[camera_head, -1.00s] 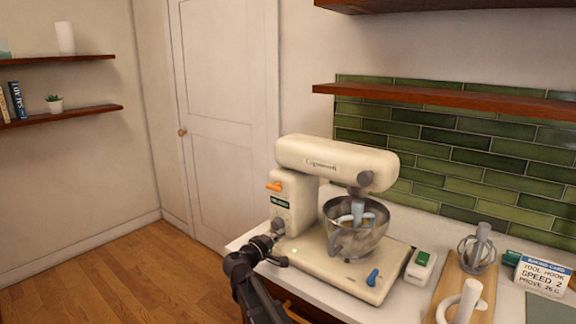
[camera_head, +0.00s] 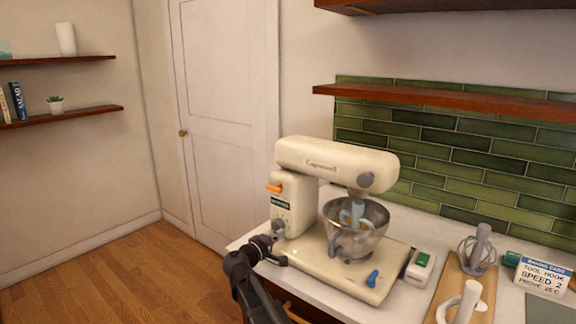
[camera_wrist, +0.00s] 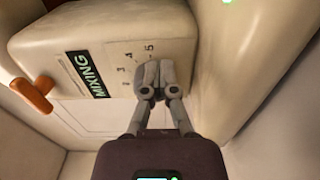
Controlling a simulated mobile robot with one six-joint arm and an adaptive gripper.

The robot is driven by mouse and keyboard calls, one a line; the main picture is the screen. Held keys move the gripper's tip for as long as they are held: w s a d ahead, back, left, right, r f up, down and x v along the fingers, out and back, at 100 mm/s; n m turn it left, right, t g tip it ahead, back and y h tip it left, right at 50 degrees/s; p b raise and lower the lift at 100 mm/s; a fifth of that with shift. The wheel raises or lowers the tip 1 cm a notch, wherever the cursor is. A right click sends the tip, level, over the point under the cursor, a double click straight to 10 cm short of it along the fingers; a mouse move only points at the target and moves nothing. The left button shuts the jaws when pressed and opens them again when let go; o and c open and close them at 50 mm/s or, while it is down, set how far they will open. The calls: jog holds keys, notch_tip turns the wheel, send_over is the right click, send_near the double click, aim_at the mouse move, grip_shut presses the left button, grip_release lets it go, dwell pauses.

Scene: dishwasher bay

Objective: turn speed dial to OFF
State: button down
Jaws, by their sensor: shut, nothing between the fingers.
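The cream stand mixer (camera_head: 335,160) stands on the counter, its speed dial (camera_head: 278,227) a small grey knob low on the column's front. My gripper (camera_head: 272,243) is right at the dial. In the wrist view my gripper (camera_wrist: 157,88) is shut, its grey fingertips in front of the dial's number ring, with 3, 4 and 5 readable. The tips hide most of the dial, so I cannot tell its setting or whether they touch it. A display (camera_wrist: 86,74) beside it reads MIXING. A pale blue hook (camera_head: 352,213) hangs in the steel bowl (camera_head: 355,240).
An orange lever (camera_head: 274,187) sticks out above the dial. A blue lever (camera_head: 372,278) is on the mixer base. A white and green box (camera_head: 420,267), a whisk (camera_head: 477,250) and a card reading SPEED 2 (camera_head: 541,277) stand to the right. The floor at left is clear.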

jog(key=shift+a+r+p, duration=0.15)
jog(key=shift+r+p, duration=0.9)
jog(key=shift+r, duration=0.1)
jog(key=shift+s+d+r, duration=0.1)
jog(key=shift+s+d, duration=0.1)
jog(key=shift+d, duration=0.15)
jog(key=shift+s, duration=0.1)
dwell(0.6)
jog(key=v, duration=0.6)
dwell(0.6)
